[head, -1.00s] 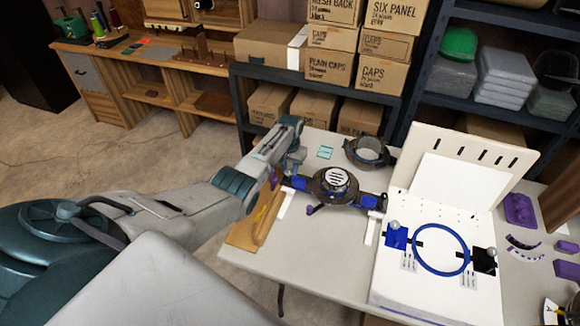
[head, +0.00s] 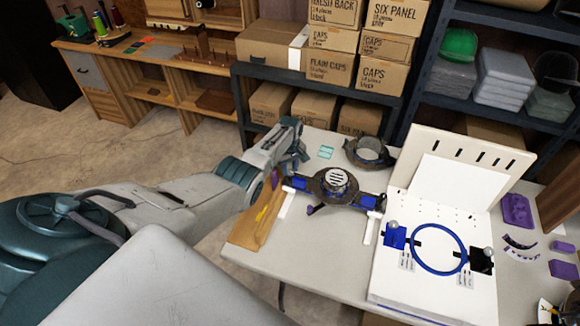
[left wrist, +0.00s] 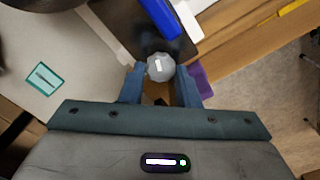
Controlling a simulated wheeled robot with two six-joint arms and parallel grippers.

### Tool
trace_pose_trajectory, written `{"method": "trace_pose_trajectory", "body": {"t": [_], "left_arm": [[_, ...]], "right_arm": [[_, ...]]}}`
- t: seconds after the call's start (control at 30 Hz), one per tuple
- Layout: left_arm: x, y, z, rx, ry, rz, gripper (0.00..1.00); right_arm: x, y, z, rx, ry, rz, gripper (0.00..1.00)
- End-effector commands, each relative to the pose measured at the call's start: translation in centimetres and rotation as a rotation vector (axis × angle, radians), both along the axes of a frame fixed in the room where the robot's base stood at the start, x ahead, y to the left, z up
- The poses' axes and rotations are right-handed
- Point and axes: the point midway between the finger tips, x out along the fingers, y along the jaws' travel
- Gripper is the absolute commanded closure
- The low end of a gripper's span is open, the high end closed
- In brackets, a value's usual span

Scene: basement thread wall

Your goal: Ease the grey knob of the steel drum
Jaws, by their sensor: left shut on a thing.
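The steel drum (head: 335,187) is a dark round fixture with a pale slotted disc on top, with blue pieces at its two sides, on the grey table. My left gripper (head: 292,171) is at the drum's left end. In the left wrist view a pale grey faceted knob (left wrist: 160,67) with a white mark sits between the fingertips of my left gripper (left wrist: 160,82), which are shut on it. A blue bar (left wrist: 158,18) on a dark plate lies just beyond the knob. The knob is hidden in the head view. My right gripper is out of view.
A second dark ring (head: 368,152) stands behind the drum. A white board with a blue hoop (head: 440,249) stands to the right. The table front (head: 310,250) is clear.

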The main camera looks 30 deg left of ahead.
Motion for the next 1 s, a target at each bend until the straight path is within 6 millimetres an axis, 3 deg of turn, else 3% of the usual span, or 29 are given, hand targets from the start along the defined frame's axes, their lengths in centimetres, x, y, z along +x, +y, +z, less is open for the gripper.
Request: {"method": "trace_pose_trajectory", "body": {"t": [0.4,1.0], "left_arm": [[-0.13,0.0,0.01,0.0,0.001,0.257,0.94],[-0.11,0.0,-0.02,0.0,0.0,0.325,0.94]], "right_arm": [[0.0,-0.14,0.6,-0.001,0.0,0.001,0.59],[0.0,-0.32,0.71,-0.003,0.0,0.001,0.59]]}}
